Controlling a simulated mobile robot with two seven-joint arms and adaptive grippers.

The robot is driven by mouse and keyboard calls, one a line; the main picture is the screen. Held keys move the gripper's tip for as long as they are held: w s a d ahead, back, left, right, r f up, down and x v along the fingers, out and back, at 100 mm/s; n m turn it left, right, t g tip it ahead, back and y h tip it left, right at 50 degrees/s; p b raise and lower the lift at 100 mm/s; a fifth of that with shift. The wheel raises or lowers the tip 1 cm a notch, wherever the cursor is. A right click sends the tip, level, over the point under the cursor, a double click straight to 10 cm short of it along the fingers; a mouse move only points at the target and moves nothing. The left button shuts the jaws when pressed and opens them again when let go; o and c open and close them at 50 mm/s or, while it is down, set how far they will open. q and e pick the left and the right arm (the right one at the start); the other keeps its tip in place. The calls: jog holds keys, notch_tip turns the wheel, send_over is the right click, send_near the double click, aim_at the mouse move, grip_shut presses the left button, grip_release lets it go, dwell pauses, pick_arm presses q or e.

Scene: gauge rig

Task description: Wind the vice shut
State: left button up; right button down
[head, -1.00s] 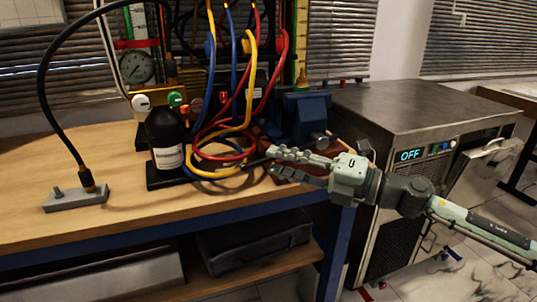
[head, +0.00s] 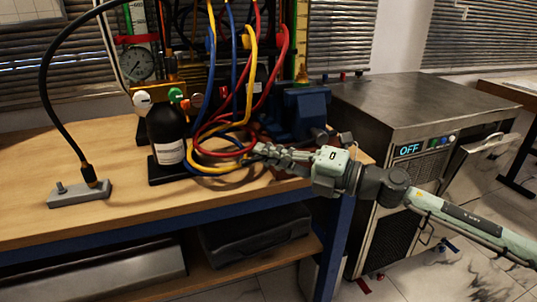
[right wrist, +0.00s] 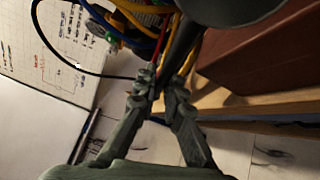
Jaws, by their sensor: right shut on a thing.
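The blue vice (head: 303,112) stands at the right end of the bench, its lower part partly hidden by my right arm. My right gripper (head: 262,152) is in front of the vice, left of its screw, with its fingers together. In the right wrist view my right gripper (right wrist: 160,92) is shut on the vice's dark handle bar (right wrist: 178,52), which runs between the fingers up to a dark round part (right wrist: 228,8). In the head view the bar is mostly hidden by the fingers. The gap between the vice jaws cannot be made out. My left gripper is not in view.
Coiled red, yellow and blue hoses (head: 215,150) lie close left of my right gripper. A black bottle (head: 167,135) and a grey block with a black cable (head: 80,194) stand farther left on the bench (head: 130,213). A metal cabinet reading OFF (head: 400,105) stands right.

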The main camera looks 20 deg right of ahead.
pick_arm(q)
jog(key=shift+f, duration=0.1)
pick_arm(e)
jog(key=shift+r, duration=0.1)
dwell(0.3)
notch_tip(320, 180, up, 3)
jog(key=m+t+y+b, duration=0.1)
jog(key=m+t+b, duration=0.1)
jog(key=m, duration=0.1)
jog(key=shift+r+b, duration=0.2)
jog(key=shift+b, duration=0.2)
pick_arm(q)
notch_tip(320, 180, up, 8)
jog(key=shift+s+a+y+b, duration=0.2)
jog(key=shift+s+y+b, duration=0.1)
jog(key=shift+b, duration=0.1)
pick_arm(e)
jog(key=shift+d+r+m+t+y, duration=0.15)
jog(key=shift+r+m+t, duration=0.4)
jog(key=shift+r+m, duration=0.2)
jog(key=shift+d+r+m+t+y, duration=0.1)
jog(key=shift+r+m+t+y, duration=0.05)
jog(key=shift+r+m+t, duration=0.55)
jog(key=shift+f, duration=0.1)
jog(key=c, duration=1.6)
grip_release()
jog(key=shift+s+d, duration=0.15)
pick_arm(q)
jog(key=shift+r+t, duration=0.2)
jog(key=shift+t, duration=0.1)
